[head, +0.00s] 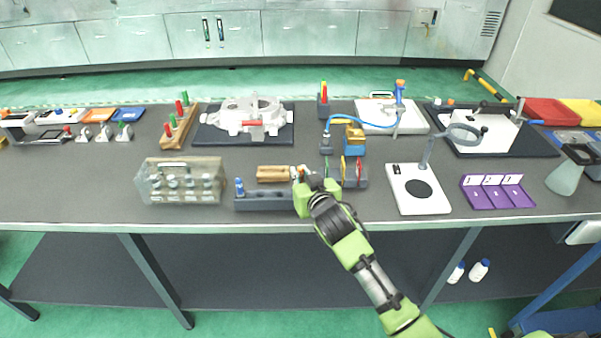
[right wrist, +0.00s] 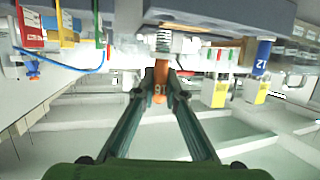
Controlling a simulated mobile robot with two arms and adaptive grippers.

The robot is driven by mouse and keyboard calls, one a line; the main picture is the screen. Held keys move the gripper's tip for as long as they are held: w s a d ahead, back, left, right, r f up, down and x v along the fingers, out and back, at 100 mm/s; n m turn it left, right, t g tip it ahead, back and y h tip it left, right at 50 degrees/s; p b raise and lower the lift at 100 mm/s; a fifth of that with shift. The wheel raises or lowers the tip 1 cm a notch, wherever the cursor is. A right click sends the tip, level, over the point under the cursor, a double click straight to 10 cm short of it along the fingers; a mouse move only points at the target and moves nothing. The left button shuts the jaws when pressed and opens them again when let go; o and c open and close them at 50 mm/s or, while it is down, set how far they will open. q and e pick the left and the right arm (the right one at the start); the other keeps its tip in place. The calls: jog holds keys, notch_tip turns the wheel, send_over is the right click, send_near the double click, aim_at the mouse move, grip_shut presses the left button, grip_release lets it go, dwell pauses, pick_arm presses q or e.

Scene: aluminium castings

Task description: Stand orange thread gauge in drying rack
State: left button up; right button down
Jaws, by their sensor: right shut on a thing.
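My right gripper (head: 300,178) is at the front middle of the bench, by the right end of the slate-grey rack (head: 270,203). In the right wrist view, its two fingers (right wrist: 160,82) are closed on the orange thread gauge (right wrist: 161,68), which bears the number 16. The gauge is hard to make out in the head view, behind the gripper. A blue gauge (head: 240,187) stands at the rack's left end. It shows in the wrist view with the number 12 (right wrist: 262,57). Whether the orange gauge touches the rack I cannot tell. My left gripper is not in view.
A wooden block (head: 273,174) lies just behind the rack. A clear case (head: 181,183) stands left of it. A grey holder with coloured pieces (head: 354,178) is close on the gripper's right. A white stand base (head: 418,190) and purple tray (head: 496,193) are further right.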

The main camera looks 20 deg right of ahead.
dwell(0.8)
jog(key=shift+f+b, duration=0.95)
jog(key=shift+f, duration=0.95)
jog(key=c, duration=2)
grip_release()
jog(key=v, duration=1.2)
jog(key=shift+r, duration=0.1)
